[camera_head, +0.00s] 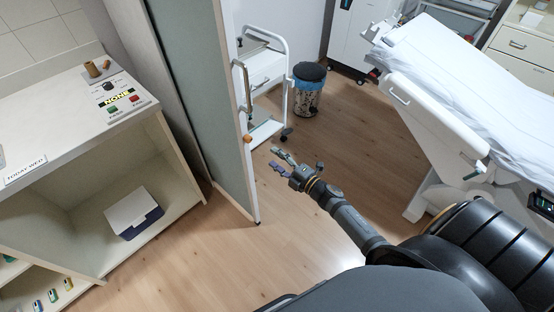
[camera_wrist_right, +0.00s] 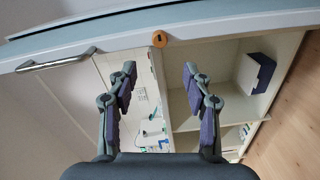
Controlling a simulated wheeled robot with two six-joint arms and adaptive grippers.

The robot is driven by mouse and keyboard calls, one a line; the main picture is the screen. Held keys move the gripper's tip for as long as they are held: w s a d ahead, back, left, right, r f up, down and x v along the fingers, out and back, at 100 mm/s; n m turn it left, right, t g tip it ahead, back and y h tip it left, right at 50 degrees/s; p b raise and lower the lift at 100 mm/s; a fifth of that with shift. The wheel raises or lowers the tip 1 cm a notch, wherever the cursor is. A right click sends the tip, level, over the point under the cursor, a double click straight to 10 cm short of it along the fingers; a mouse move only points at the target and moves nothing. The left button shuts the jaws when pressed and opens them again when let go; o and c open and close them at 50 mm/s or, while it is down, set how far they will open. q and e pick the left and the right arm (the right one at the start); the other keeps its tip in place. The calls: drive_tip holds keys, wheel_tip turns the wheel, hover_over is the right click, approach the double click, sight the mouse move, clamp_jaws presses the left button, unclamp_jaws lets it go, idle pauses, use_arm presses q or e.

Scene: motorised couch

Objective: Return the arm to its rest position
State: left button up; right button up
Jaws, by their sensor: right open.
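My right arm (camera_head: 350,217) reaches from the lower right toward the middle of the head view, over the wood floor. Its gripper (camera_head: 275,160) is open and empty, just right of the tall grey-green panel's edge. In the right wrist view the gripper's two fingers (camera_wrist_right: 160,76) stand well apart with nothing between them. Beyond the fingertips is a pale panel edge with a round orange knob (camera_wrist_right: 160,39). The knob also shows on the panel edge in the head view (camera_head: 247,138). My left gripper is not in view.
The tall panel (camera_head: 215,90) stands left of the gripper. A white trolley (camera_head: 262,85) and a bin (camera_head: 309,88) stand behind. A white-sheeted couch (camera_head: 450,75) is at right. A cabinet (camera_head: 60,110) with a shelf box (camera_head: 133,212) is at left. Floor between is clear.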

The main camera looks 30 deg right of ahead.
idle(0.3)
drive_tip(key=s+d+f+m+g+h, duration=0.2)
drive_tip(key=s+f+m, duration=0.25)
drive_tip(key=f, duration=0.45)
drive_tip(key=s+d+f+m+g+h, duration=0.25)
drive_tip(key=s+f, duration=0.25)
drive_tip(key=f, duration=0.4)
drive_tip(key=s+d+f+m+g+h, duration=0.25)
drive_tip(key=s+f+m, duration=0.25)
drive_tip(key=f, duration=0.4)
drive_tip(key=s+a+f+m+g, duration=0.1)
drive_tip(key=s+f+m+g, duration=0.1)
drive_tip(key=s+f, duration=0.3)
drive_tip(key=s+a+f+m+g, duration=0.1)
drive_tip(key=s+f+m+g, duration=0.2)
drive_tip(key=s, duration=1.1)
drive_tip(key=s+a+f+m+g, duration=0.1)
drive_tip(key=s+f+m+g, duration=0.1)
drive_tip(key=s+f, duration=0.5)
drive_tip(key=s+g, duration=0.1)
drive_tip(key=s, duration=0.2)
drive_tip(key=shift+a+m, duration=0.4)
drive_tip(key=shift+s, duration=0.1)
